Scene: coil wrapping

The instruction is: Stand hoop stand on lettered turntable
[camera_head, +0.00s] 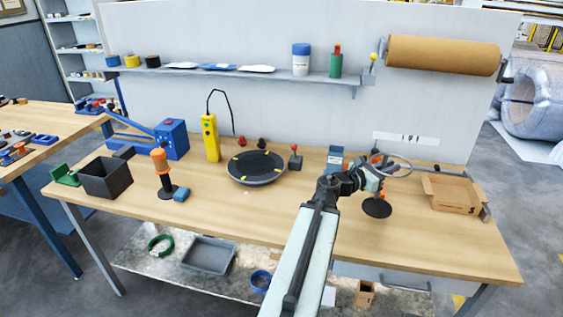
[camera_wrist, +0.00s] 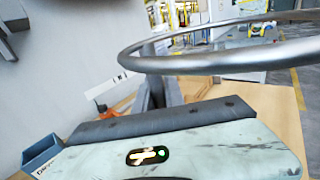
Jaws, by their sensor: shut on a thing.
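The hoop stand has a grey metal ring (camera_head: 393,167) on top, an orange piece lower down and a round dark base (camera_head: 377,208). My gripper (camera_head: 379,174) is shut on the stand below its ring, and my arm hides part of it. I cannot tell whether the base touches the bench or hangs just above it. In the wrist view the ring (camera_wrist: 235,63) spans the upper right, close to the camera. The turntable (camera_head: 256,168) is a dark round plate with yellow marks, left of my gripper. Its top is empty; no letters are readable at this size.
A cardboard box (camera_head: 452,194) lies right of the stand. A blue-grey box (camera_head: 335,158) and a red-knobbed block (camera_head: 295,160) stand between turntable and gripper, towards the back. A yellow handheld device (camera_head: 210,139) stands left of the turntable. The bench front before the turntable is clear.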

